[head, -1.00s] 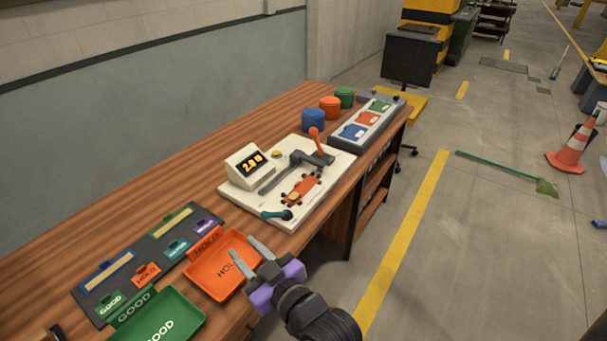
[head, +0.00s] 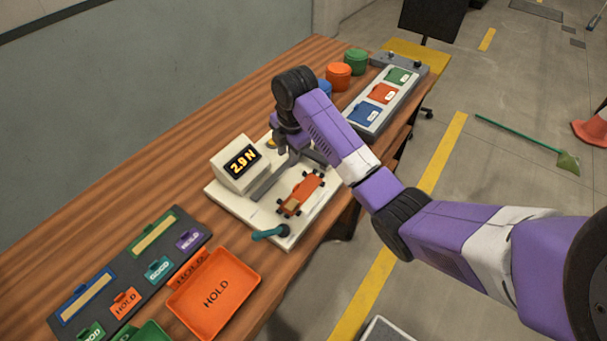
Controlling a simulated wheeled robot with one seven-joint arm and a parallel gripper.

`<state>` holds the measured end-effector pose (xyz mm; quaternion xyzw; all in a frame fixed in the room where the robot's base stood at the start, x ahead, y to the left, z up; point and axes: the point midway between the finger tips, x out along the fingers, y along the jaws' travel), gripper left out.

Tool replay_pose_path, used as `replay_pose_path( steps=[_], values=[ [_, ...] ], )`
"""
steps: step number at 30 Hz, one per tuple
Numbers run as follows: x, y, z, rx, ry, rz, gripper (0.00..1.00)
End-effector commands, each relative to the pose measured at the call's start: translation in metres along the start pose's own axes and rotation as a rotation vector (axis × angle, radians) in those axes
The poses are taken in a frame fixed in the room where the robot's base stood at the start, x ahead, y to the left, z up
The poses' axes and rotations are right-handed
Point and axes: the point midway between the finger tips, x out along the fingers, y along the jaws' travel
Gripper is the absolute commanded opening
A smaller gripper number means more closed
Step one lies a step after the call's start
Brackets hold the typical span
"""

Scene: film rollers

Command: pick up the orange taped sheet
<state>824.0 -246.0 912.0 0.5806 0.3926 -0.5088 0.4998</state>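An orange sheet (head: 306,187) with a tan patch, probably the taped sheet, lies on the cream plate of the tester (head: 227,202), with small black pieces along its edges. Other orange, blue and green pieces sit in the grey rack behind, so I cannot be sure which is meant. My gripper (head: 288,163) hangs over the back part of the tester, behind the orange sheet and apart from it in the picture. Its fingers blend with the grey tester arm, so their opening is unclear. My arm hides the orange lever.
The tester display (head: 242,160) reads 2.9 N. A teal handle (head: 270,233) sticks out at the plate's front. An orange HOLD tray (head: 238,303) and a dark label board (head: 137,281) lie front left. The grey rack (head: 357,119) and round containers (head: 339,76) stand behind.

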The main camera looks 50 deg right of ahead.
Motion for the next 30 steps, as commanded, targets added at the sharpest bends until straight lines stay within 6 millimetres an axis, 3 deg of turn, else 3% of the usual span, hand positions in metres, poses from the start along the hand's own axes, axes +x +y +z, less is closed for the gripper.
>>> replay_pose_path(
  steps=[3,6,11,30],
  values=[
    [0.004,-0.033,-0.003,-0.127,0.024,-0.133,0.32],
    [0.002,-0.044,-0.004,-0.198,0.036,-0.179,0.32],
    [0.009,-0.047,-0.004,-0.235,0.041,-0.185,0.32],
    [0.078,-0.058,-0.001,-0.232,0.039,-0.181,0.32]
  ],
)
